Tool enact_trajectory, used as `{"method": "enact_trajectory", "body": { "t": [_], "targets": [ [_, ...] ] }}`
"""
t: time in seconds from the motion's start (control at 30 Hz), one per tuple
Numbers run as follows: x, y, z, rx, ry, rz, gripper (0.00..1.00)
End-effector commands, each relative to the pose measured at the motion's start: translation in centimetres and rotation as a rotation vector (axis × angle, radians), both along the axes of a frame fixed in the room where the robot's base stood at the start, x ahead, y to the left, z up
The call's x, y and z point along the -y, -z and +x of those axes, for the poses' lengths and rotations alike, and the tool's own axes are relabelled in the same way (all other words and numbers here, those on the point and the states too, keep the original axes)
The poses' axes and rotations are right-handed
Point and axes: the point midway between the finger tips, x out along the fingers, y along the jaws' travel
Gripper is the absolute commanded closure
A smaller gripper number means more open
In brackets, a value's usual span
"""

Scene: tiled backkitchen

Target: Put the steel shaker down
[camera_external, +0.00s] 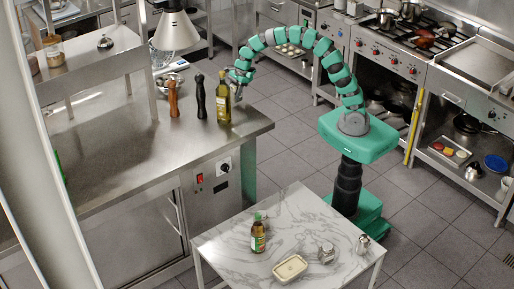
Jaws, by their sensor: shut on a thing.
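My gripper (238,91) hangs over the right end of the steel counter (130,140), just right of and behind an oil bottle (223,100). It is shut on a small, metallic thing that I take to be the steel shaker. The thing is largely hidden by the jaws and is too small to make out clearly. I cannot tell whether its base touches the counter.
A dark pepper mill (201,97) and a brown mill (173,99) stand left of the oil bottle. The counter's front right is clear. A marble table (215,243) holds a sauce bottle (258,236), a cream dish (290,268) and small metallic containers (326,252).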

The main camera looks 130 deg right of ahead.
Motion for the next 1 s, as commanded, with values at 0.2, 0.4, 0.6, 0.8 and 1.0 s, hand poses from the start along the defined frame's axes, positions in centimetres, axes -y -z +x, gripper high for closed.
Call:
{"method": "enact_trajectory", "body": {
  "t": [0.2, 0.4, 0.6, 0.8, 1.0],
  "targets": [
    [2.4, 0.3, 2.1, 0.0, 0.001, -0.002, 0.74],
    [3.6, 0.5, 3.2, 0.0, 0.0, 0.0, 0.74],
    [3.7, 1.1, 3.3, 0.0, 0.0, 0.001, 0.74],
    [3.6, 3.7, 3.2, -0.002, -0.002, 0.005, 0.74],
    [3.7, 4.0, 3.3, 0.0, -0.001, 0.002, 0.74]
  ]
}}
